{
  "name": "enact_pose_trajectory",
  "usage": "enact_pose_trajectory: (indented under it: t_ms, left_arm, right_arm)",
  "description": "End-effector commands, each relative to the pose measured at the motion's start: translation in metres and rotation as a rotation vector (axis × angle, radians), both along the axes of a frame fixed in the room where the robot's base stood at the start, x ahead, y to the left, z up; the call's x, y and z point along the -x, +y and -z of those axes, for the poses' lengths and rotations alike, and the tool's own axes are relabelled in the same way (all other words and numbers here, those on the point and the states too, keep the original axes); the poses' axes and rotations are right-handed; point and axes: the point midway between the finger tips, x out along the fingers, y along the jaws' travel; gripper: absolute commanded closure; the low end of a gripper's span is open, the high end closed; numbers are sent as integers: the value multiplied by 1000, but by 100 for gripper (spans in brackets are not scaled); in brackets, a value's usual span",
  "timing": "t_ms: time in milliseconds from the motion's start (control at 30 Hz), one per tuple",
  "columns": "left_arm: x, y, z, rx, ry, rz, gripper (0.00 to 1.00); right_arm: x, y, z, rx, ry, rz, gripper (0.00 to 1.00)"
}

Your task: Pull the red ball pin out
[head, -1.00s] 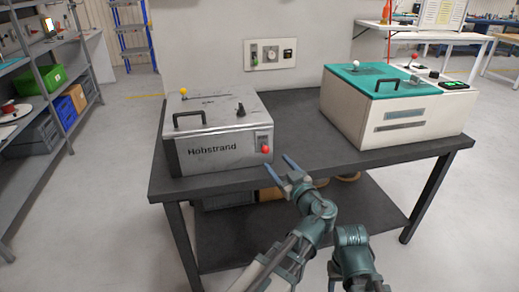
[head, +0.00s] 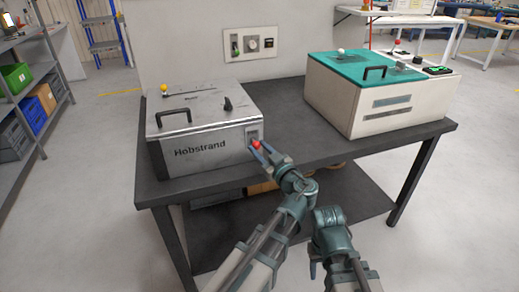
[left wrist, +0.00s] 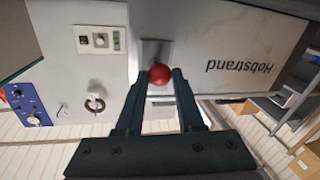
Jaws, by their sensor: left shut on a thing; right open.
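The Hobstrand box (head: 200,147), a grey metal case with a black handle, stands on the left of the dark table. The red ball pin (head: 256,144) is at the lower right of its front face, by a small plate. My left gripper (head: 261,149) is at that face, its fingers shut on the red ball. In the left wrist view the red ball (left wrist: 160,73) sits between the fingertips, in front of the plate; the pin's shaft is hidden. My right gripper (head: 314,268) is low in front of the table, mostly hidden by its own arm, and holds nothing visible.
The dark table (head: 290,117) has free room between the boxes. A white box with a teal lid (head: 400,100) stands at the right. A yellow ball (head: 164,88) and black knob (head: 227,104) are on the grey lid. A wall panel (head: 251,43) is behind.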

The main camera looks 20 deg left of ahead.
Motion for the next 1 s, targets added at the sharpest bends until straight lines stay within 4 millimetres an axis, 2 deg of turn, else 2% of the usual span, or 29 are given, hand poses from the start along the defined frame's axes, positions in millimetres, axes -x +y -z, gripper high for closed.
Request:
enact_pose_trajectory:
  t_ms: [67,1000]
  left_arm:
    - [0,0,0,0,0,0,100]
    - [0,0,0,0,0,0,100]
  right_arm:
    - [0,0,0,0,0,0,50]
    - [0,0,0,0,0,0,50]
